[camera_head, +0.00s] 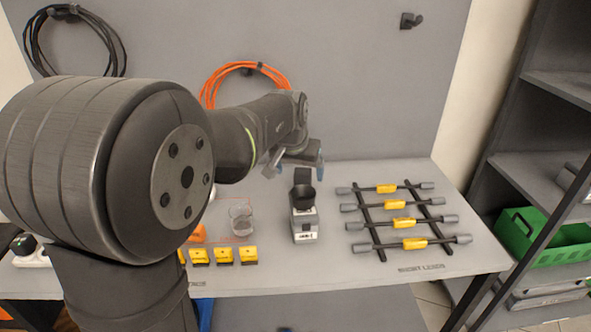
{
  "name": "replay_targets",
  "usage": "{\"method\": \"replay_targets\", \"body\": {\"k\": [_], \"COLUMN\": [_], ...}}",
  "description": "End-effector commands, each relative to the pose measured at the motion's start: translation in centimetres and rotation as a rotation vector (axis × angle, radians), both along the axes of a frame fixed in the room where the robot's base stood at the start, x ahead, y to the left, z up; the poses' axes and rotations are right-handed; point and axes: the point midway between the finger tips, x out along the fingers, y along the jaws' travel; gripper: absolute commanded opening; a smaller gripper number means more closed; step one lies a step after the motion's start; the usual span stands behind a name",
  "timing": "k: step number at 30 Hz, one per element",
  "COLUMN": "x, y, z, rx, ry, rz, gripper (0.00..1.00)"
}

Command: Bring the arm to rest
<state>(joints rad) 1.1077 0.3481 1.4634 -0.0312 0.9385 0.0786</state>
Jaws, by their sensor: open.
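My arm reaches from the left foreground over the grey workbench (350,270). My gripper (298,162) is near the back of the bench, in front of the grey back panel. It is open, and I see nothing held in it. Its fingers are small and partly hidden by the wrist. Below it stands a small black and grey device (304,215) with a dark cup-like top. The gripper appears above and behind this device; I cannot tell the exact gap.
Several dark rods with yellow middles (403,221) lie on a black rack at right. A clear beaker (241,218) and several yellow blocks (225,256) stand left of the device. An orange cable coil (222,76) hangs behind. A shelf with a green crate (548,246) stands right.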

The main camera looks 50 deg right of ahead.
Motion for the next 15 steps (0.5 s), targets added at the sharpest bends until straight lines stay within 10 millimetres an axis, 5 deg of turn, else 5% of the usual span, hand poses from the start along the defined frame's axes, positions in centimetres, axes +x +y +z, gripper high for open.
{"method": "replay_targets", "body": {"k": [7, 15], "x": [0.2, 1.0], "y": [-0.6, -2.4], "z": [-1.6, -6.3], "rx": [0.003, 0.004], "ry": [0.001, 0.002], "rz": [0.000, 0.000], "gripper": [0.86, 0.86]}}
